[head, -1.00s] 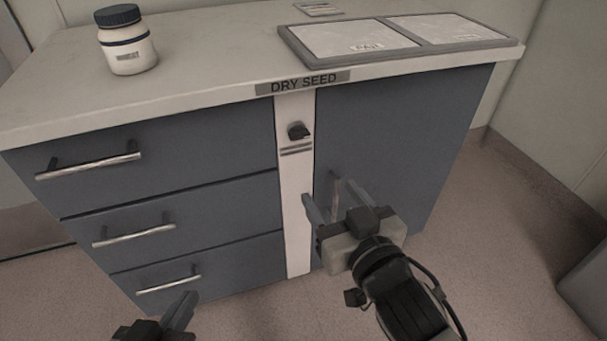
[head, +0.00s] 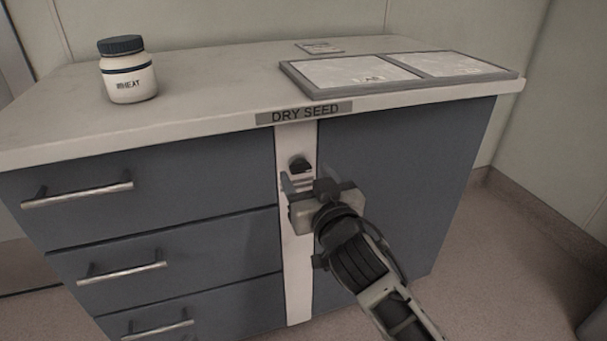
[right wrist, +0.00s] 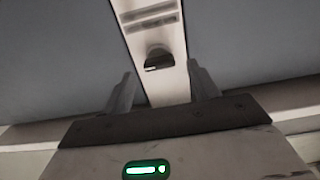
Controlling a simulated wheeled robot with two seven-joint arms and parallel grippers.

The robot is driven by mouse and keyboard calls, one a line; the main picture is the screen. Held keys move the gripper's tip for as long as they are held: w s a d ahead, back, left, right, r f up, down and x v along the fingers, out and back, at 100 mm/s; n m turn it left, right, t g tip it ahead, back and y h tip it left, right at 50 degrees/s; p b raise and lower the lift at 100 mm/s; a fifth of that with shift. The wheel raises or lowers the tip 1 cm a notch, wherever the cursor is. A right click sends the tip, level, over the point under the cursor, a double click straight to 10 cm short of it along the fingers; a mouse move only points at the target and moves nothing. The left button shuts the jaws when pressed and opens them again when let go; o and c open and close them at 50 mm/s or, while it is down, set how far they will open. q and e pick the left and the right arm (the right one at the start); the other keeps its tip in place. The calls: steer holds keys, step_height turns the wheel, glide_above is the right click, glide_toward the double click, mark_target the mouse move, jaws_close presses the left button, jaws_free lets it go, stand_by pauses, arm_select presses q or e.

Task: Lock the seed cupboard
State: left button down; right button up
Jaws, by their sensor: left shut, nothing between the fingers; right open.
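The seed cupboard (head: 390,150) is a blue-grey cabinet with a "DRY SEED" label (head: 305,112) on its top edge. A small dark lock knob (head: 300,165) sits on the white strip (head: 298,275) between the drawers and the plain right-hand panel. My right gripper (head: 308,184) is just below and in front of the knob, open and empty. In the right wrist view the knob (right wrist: 158,59) shows between and slightly beyond the two spread fingers (right wrist: 163,88), apart from both. My left gripper is out of view.
Several drawers with bar handles (head: 78,195) are closed at the left. On the white top (head: 215,85) stand a WHEAT jar (head: 129,72) and a grey two-part tray (head: 440,82), with a small card (head: 319,47) behind.

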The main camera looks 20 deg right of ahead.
mark_target(300, 167)
steer(key=shift+w, duration=1.25)
steer(key=c, duration=1)
